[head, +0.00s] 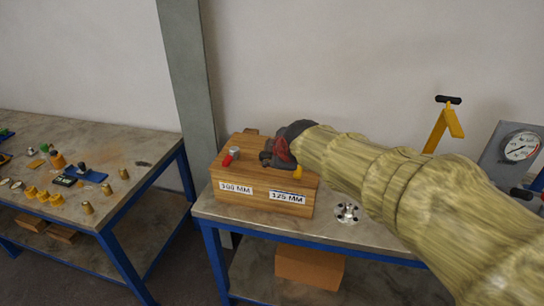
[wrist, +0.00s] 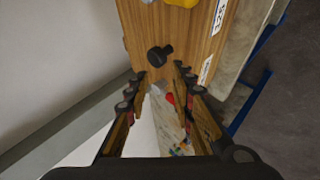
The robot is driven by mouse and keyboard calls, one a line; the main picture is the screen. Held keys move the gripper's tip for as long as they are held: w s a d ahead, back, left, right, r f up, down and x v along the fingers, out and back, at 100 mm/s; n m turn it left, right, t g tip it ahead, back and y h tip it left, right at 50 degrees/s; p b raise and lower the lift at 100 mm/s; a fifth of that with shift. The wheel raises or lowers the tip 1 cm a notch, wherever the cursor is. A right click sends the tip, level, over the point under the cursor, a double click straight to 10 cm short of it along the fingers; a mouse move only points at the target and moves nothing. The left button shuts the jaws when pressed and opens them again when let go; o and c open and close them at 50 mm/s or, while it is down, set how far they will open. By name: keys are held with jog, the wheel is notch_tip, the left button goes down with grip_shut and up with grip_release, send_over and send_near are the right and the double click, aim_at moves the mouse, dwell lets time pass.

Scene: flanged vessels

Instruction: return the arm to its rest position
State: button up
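My arm (head: 380,180), in a pale yellow covering, reaches from the right side of the head view toward a wooden box. My gripper (head: 268,158) is a dark shape over the top of this box. In the wrist view, the two fingers of my gripper (wrist: 160,76) stand apart with a gap between them, and nothing is held. A black knob (wrist: 158,55) on the wood shows past the fingertips. Whether the fingers touch the box cannot be told.
The wooden box (head: 262,200), labelled 100 MM and 125 MM, stands on a blue-framed bench (head: 325,228). A red-and-silver piece (head: 231,156) sits on it. A metal flange (head: 347,212), yellow stand (head: 440,125) and gauge (head: 520,146) are nearby. A grey post (head: 187,70) rises behind.

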jog(key=s+d+f+m+g+h, duration=0.1)
jog(key=s+d+f+m+g, duration=0.25)
jog(key=s+f+m, duration=0.45)
jog(key=s+d+r+m+h+p, duration=0.1)
jog(key=s+d+m, duration=0.3)
jog(key=s+d, duration=0.5)
jog(key=s+d+r+m+h+p, duration=0.1)
jog(key=s+d+m, duration=0.4)
jog(key=s+d, duration=0.5)
jog(key=shift+s+r+m+p, duration=0.4)
jog(key=shift+s+r, duration=0.6)
jog(key=shift+s, duration=3.15)
